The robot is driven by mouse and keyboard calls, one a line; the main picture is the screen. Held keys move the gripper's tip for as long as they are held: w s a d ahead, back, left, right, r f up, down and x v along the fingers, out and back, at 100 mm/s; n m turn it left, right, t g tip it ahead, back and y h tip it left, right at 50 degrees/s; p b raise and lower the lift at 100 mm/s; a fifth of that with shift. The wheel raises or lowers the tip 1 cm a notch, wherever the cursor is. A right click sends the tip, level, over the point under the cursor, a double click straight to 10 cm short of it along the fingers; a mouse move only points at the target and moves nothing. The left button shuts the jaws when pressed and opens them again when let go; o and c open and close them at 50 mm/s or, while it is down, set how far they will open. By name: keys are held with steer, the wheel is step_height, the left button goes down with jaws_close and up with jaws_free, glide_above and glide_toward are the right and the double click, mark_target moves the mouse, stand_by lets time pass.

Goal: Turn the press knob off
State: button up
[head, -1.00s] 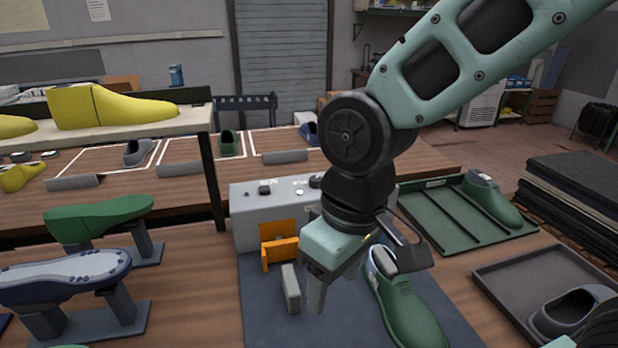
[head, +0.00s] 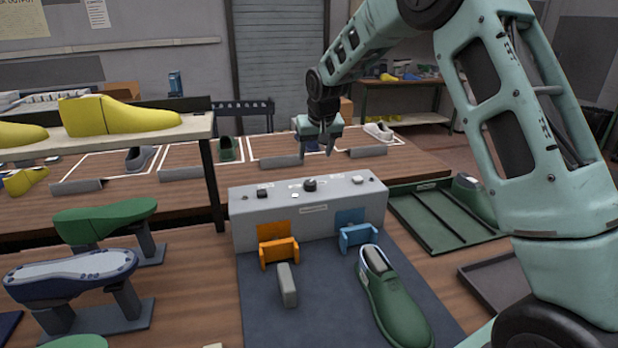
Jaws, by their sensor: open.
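The grey press box (head: 340,218) stands on the dark blue mat, with several controls on its sloped top. The labels are too small to read, so I cannot tell which setting the knob is at. My gripper (head: 317,150) points down with its fingers apart and empty. It appears just above the middle knob in the picture, apart from it. How far behind or over the box it is, I cannot tell.
An orange bracket (head: 279,253), a blue bracket (head: 358,236), a grey block (head: 287,285) and a green shoe (head: 397,308) are in front of the box. A green tray (head: 440,225) lies to the right. A shelf with yellow lasts (head: 118,113) stands to the left.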

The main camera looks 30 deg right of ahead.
mark_target(310, 182)
steer(key=p+x, duration=0.3)
steer(key=x, duration=1)
steer(key=shift+p, duration=0.3)
steer(key=shift+r, duration=0.1)
steer(key=c, duration=1)
